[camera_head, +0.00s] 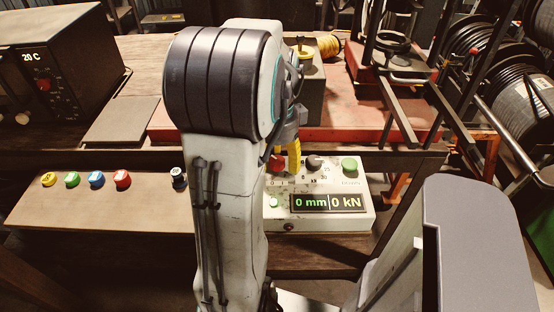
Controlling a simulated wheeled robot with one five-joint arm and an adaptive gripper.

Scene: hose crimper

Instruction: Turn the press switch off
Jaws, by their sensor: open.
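The press control box (366,211) is pale, with a display (327,202) reading 0 mm and 0 kN. On its top are a red control (275,164), a black knob (314,163) and a green button (349,164). A 0/1 marking shows below the red control, and a small green light (273,202) glows left of the display. I cannot tell the press switch's position; my arm hides the box's left part. My gripper (294,160) is open, with a yellow finger pointing down between the red control and black knob. Contact with either is unclear.
A dark oven-like unit (60,75) reading 20 C stands behind. Hose reels (520,110) and metal framing crowd the right.

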